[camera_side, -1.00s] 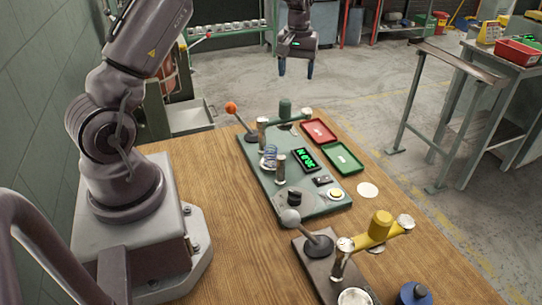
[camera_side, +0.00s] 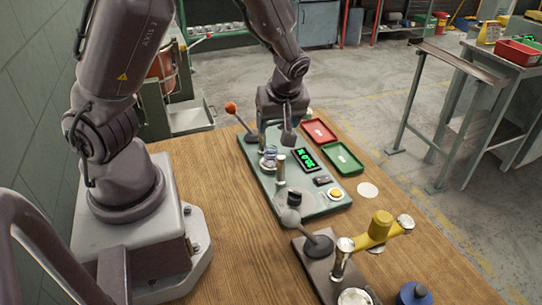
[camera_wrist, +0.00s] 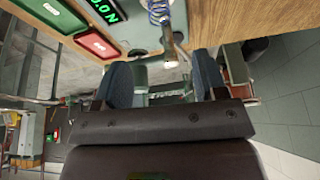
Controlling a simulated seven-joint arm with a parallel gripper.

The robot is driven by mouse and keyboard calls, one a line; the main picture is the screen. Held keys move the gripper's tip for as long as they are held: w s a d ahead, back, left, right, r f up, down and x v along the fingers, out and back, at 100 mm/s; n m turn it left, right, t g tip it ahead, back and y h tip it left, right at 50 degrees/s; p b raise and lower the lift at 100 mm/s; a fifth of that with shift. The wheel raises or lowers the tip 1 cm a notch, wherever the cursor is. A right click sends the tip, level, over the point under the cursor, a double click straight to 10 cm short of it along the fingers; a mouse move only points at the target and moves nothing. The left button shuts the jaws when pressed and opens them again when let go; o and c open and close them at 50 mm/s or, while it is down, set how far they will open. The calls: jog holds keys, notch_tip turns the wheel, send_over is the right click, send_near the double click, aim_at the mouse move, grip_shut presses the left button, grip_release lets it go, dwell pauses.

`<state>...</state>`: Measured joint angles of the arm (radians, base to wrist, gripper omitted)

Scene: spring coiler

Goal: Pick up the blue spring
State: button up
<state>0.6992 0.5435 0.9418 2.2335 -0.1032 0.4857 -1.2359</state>
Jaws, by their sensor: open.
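The blue spring (camera_side: 269,155) stands upright on a small seat of the green spring tester on the wooden table. In the wrist view the spring (camera_wrist: 159,10) shows at the top edge, partly cut off, above and apart from the fingers. My gripper (camera_side: 275,140) is over the far part of the tester, just behind the spring in the side view. Its two blue-padded fingers (camera_wrist: 165,82) are spread with a gap between them, and nothing is held.
A red tray (camera_side: 319,131) and a green tray (camera_side: 342,158) lie right of the tester. An orange-knobbed lever (camera_side: 232,108) rises at its far left. A lit display (camera_side: 306,158) and metal post (camera_side: 281,168) stand nearby. A yellow-armed device (camera_side: 380,228) is in front.

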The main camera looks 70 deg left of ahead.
aim_at(271, 149)
jog(key=x, duration=0.7)
jog(key=shift+w+a, duration=0.1)
jog(key=shift+x, duration=2.95)
jog(key=shift+c, duration=0.4)
jog(key=c, duration=1)
jog(key=shift+r, duration=0.1)
